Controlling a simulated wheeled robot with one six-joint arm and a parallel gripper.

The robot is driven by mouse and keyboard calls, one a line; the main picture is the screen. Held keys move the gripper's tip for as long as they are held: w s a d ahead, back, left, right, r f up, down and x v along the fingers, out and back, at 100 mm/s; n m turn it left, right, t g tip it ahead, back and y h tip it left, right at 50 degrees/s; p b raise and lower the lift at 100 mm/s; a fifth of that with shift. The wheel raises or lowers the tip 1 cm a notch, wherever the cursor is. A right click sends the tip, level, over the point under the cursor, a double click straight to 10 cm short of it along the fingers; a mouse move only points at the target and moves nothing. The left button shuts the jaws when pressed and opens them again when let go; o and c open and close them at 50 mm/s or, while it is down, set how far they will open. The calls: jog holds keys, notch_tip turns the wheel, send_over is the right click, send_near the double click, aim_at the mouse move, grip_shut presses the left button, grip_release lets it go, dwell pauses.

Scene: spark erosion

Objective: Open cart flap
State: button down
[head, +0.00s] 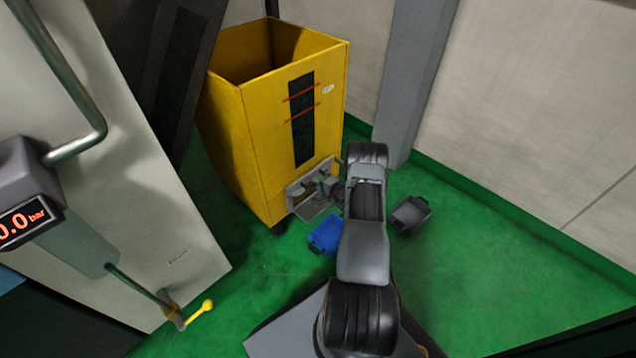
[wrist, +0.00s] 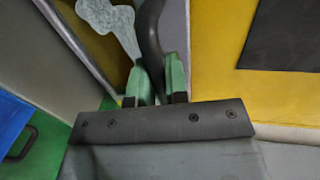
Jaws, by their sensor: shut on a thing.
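The tall yellow cart (head: 250,130) stands open-topped on the green floor. Low on its front is a grey framed opening, and a grey flap (head: 315,209) appears tilted outward at its lower edge. My gripper (head: 331,187) is at this opening, partly hidden behind my arm. In the wrist view my green-tipped gripper (wrist: 158,84) is shut on a dark curved handle (wrist: 150,38). The yellow cart front fills the right side there. A pale, irregular piece (wrist: 110,22) shows left of the handle. How far the flap stands open is hard to tell.
A blue bin (head: 325,235) lies on the floor just below the flap. A dark grey bin (head: 410,214) stands to the right of my arm. A grey column (head: 415,80) rises behind. Floor is clear at right.

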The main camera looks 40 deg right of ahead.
dwell(0.3)
notch_tip(320, 180, up, 9)
jog(key=p, duration=0.4)
jog(key=c, duration=1.1)
grip_release()
jog(key=shift+f, duration=0.1)
jog(key=shift+c, duration=0.2)
jog(key=p+v, duration=0.3)
jog(key=v, duration=1)
jog(key=shift+s+p, duration=0.4)
